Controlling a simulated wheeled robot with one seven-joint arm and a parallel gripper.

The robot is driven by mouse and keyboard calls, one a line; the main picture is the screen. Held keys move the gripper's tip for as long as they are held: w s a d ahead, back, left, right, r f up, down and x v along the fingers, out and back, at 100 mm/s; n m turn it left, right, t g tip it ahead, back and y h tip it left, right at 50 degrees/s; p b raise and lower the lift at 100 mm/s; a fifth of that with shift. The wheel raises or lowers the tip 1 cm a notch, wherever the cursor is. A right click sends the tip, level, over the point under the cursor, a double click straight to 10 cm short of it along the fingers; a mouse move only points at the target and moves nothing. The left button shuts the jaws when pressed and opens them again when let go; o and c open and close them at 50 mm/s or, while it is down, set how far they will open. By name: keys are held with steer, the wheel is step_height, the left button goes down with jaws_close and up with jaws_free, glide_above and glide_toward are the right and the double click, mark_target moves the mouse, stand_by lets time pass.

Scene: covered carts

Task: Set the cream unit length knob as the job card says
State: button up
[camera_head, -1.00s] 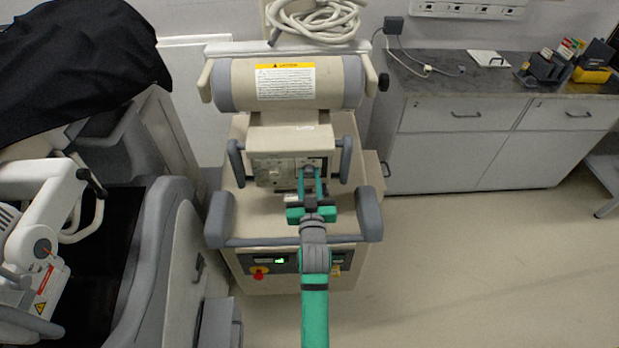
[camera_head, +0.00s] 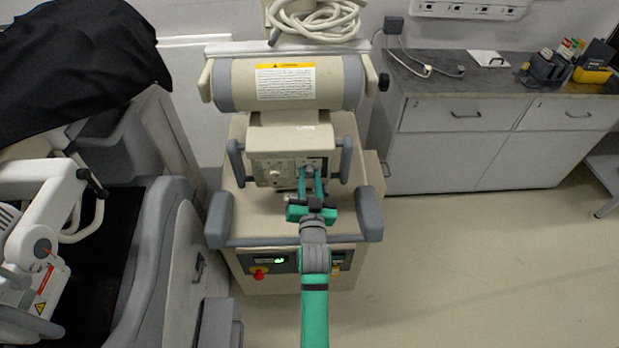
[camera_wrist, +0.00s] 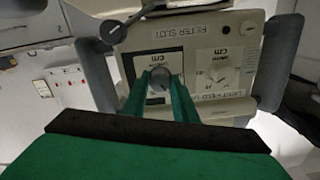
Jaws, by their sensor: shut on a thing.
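The cream unit (camera_head: 290,135) stands in the middle of the head view, with a control panel (camera_head: 268,172) on its front head. My gripper (camera_head: 312,172) reaches the right part of this panel. In the wrist view its two green fingers (camera_wrist: 160,84) are shut on a dark grey round knob (camera_wrist: 158,78). A white dial plate lies behind that knob, partly hidden by the fingers. A second knob with a white dial (camera_wrist: 218,72) sits beside it, marked "cm". The knob's pointer and scale are too small or covered to read. I cannot make out a job card.
Grey handles (camera_head: 236,162) flank the panel, and grey bumpers (camera_head: 369,215) stand out below. A yellow-topped notice (camera_head: 285,80) is on the cylinder. A black-draped cart (camera_head: 75,60) is at the left. A counter (camera_head: 440,85) stands at the right, with free floor before it.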

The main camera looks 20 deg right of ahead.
steer(key=o, duration=1)
steer(key=shift+o, duration=0.2)
steer(key=v, duration=1)
steer(key=shift+s, duration=0.4)
steer(key=shift+a, duration=0.1)
